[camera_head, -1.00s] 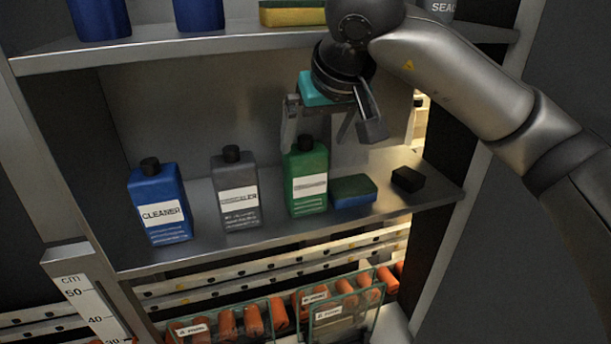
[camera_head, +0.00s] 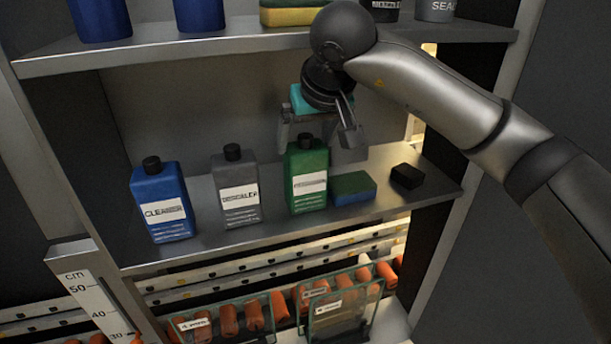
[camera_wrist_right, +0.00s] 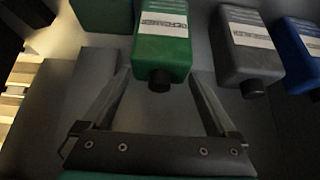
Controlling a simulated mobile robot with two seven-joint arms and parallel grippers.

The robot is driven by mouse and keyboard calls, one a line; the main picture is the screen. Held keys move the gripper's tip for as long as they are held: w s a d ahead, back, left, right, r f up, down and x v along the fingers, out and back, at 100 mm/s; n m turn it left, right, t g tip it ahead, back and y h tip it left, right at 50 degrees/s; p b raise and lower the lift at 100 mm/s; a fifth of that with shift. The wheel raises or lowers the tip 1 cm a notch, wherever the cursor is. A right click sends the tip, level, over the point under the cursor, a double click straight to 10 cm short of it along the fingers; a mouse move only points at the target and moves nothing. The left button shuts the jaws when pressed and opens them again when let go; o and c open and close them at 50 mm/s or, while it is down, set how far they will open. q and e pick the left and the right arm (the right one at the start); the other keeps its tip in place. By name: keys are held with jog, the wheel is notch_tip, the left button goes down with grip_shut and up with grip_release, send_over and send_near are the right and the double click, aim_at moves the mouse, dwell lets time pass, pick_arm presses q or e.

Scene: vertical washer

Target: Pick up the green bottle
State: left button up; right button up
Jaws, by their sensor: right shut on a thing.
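The green bottle (camera_head: 309,187) with a black cap stands upright on the middle shelf, its white label facing out. In the right wrist view the bottle (camera_wrist_right: 161,52) sits between the two finger tips (camera_wrist_right: 160,76), cap toward the gripper's palm. The bottle's base appears to rest on the shelf. My left gripper is not in view.
On the middle shelf (camera_head: 390,202), a grey descaler bottle (camera_head: 238,188) and blue cleaner bottle (camera_head: 160,205) stand to the left. A blue-green sponge (camera_head: 353,187) lies close at the right, then a black block (camera_head: 407,176). The upper shelf (camera_head: 240,42) overhangs. Glass bins (camera_head: 345,312) are below.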

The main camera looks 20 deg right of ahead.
grip_shut()
jog(key=shift+r, duration=0.15)
jog(key=shift+r, duration=0.1)
dwell(0.4)
